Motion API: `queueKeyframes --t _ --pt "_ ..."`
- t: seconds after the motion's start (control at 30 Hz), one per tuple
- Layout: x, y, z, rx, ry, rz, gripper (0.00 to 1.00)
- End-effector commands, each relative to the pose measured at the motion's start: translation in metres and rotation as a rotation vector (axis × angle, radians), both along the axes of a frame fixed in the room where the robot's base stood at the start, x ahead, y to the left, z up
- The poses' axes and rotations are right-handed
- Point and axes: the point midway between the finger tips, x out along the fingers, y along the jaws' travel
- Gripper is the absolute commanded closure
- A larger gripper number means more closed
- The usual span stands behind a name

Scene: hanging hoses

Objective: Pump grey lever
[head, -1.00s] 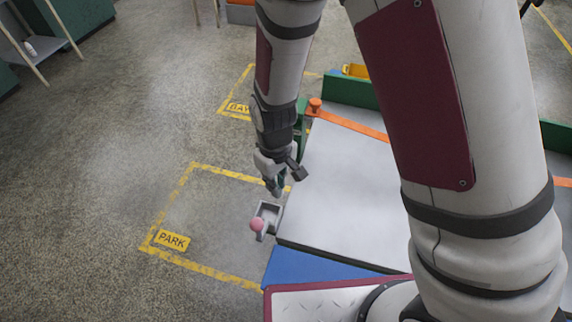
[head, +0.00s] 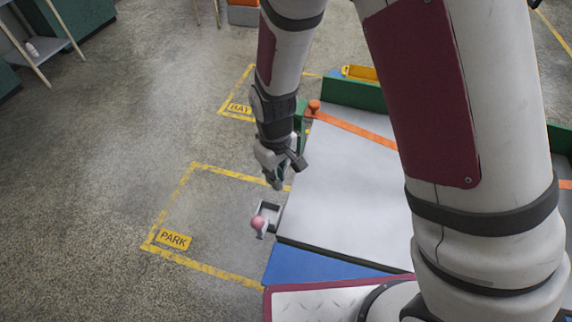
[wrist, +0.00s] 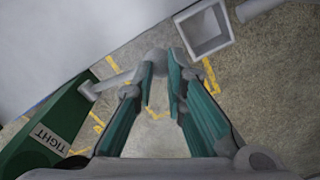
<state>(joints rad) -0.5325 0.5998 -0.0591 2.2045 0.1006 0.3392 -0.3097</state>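The grey lever (wrist: 112,80) is a short round bar with a rounded end. In the wrist view it reaches from the green panel's edge to my gripper's fingertips. My gripper (wrist: 163,68) has its two teal-padded fingers narrowed, with a small gap between the tips. The lever's rounded end lies at the left fingertip and partly in the gap, and that fingertip hides some of it. Contact cannot be told. In the head view my gripper (head: 276,184) hangs beside the white-topped bench (head: 335,190), and the lever is not clear there.
A square grey bracket (wrist: 206,30) and a grey bar (wrist: 260,8) stand close by. A pink knob (head: 258,222) sits by the bench corner. An orange handle (head: 314,107) is farther along. Floor at left is free.

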Motion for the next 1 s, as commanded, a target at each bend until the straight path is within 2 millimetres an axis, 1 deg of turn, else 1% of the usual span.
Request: queueKeyframes --t 0.03,0.1,0.27,0.7,0.83,1.0 --pt "-0.001 0.0 0.006 0.001 -0.001 0.0 0.88" --pt "-0.001 0.0 0.009 -0.001 0.001 0.0 0.88" --pt "0.001 -0.001 0.013 0.0 0.0 0.0 0.88" --pt "0.016 -0.006 0.045 0.0 0.0 0.001 0.88" --pt "0.019 -0.007 0.05 0.0 0.0 0.001 0.88" --pt "0.02 -0.007 0.051 0.0 0.0 0.001 0.88"
